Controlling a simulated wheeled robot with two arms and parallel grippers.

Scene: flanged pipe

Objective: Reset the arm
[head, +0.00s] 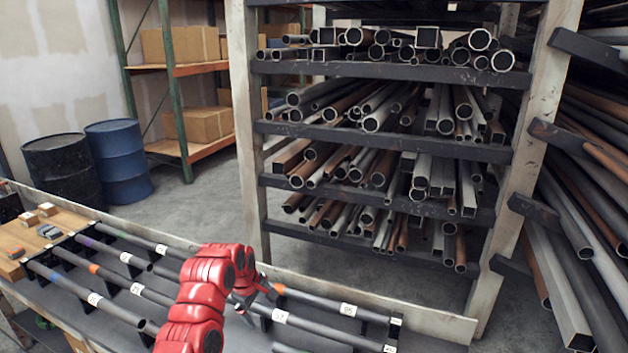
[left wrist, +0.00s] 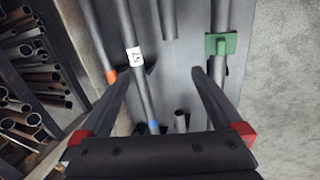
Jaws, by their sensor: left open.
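My red left arm rises from the bottom middle of the head view and bends over the pipe bench. Its dark left gripper (head: 243,303) is partly hidden by the arm and hangs over the pipes. In the left wrist view the gripper (left wrist: 161,75) is open, its two fingers wide apart with nothing held between them. A grey pipe with a white tag (left wrist: 134,58) lies beyond the left finger, and a pipe with a green clamp (left wrist: 221,44) lies beyond the right one. My right gripper is not in view.
Tagged pipes (head: 325,304) lie in rows on the bench, with a low board (head: 420,318) along its far edge. A wooden board (head: 30,236) with small blocks is at the left. Behind stand a full pipe rack (head: 385,141) and blue (head: 118,160) and black (head: 62,170) drums.

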